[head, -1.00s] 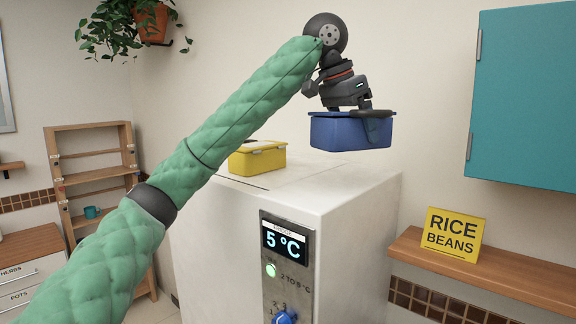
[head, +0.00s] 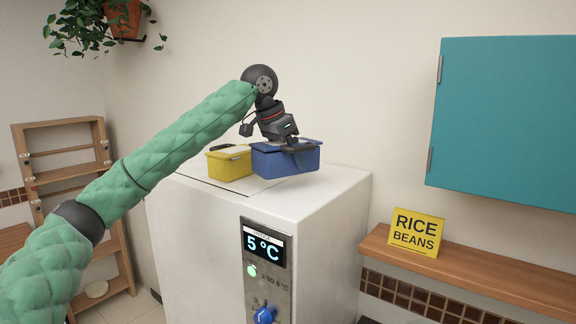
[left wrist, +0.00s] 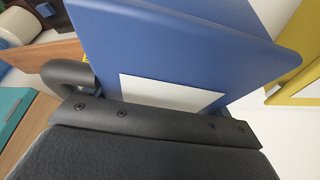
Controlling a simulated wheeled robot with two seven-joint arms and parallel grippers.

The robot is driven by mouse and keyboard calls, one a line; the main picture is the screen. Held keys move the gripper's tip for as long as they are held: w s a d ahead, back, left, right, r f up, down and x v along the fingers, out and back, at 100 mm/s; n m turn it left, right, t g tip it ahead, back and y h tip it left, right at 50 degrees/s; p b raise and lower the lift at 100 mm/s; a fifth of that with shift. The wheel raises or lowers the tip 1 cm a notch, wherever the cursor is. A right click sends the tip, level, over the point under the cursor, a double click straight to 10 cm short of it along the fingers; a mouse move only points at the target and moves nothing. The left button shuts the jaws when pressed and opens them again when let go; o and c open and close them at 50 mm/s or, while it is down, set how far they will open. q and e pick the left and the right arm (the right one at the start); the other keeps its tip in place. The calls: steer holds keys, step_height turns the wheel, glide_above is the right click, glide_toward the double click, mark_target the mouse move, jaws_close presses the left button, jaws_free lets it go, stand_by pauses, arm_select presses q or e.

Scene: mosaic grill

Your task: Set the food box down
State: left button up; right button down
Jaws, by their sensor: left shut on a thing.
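My left gripper (head: 291,146) is shut on a blue food box (head: 289,164). It holds the box by its upper part, over the top of the white fridge (head: 327,186). The box is slightly tilted in the head view, and I cannot tell whether its underside touches the fridge top. In the left wrist view the blue box (left wrist: 175,40) fills the middle, with a white label on it. A yellow box (head: 229,166) stands on the fridge top just left of the blue one. My right gripper is not in view.
A teal wall cabinet (head: 507,120) hangs at the right. Below it a wooden shelf (head: 470,269) carries a yellow "RICE BEANS" sign (head: 416,232). The fridge top is bare in front of and right of the blue box. A wooden rack (head: 70,180) stands at the left.

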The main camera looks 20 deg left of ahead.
mark_target(290, 171)
arm_select(q)
steer(key=shift+w+d+f, duration=0.1)
steer(key=shift+w+f, duration=0.15)
steer(key=shift+f, duration=0.05)
steer(key=f+p, duration=0.2)
steer(key=f, duration=0.1)
steer(key=shift+w, duration=0.4)
steer(key=shift+s+f+p, duration=0.2)
steer(key=shift+f+p, duration=0.1)
steer(key=shift+p, duration=0.1)
steer(key=shift+s, duration=0.15)
steer(key=shift+f, duration=0.15)
steer(key=o, duration=1.3)
steer(key=shift+w+d+f, duration=0.1)
steer(key=shift+w+d, duration=0.05)
steer(key=shift+w, duration=0.1)
steer(key=shift+s, duration=0.15)
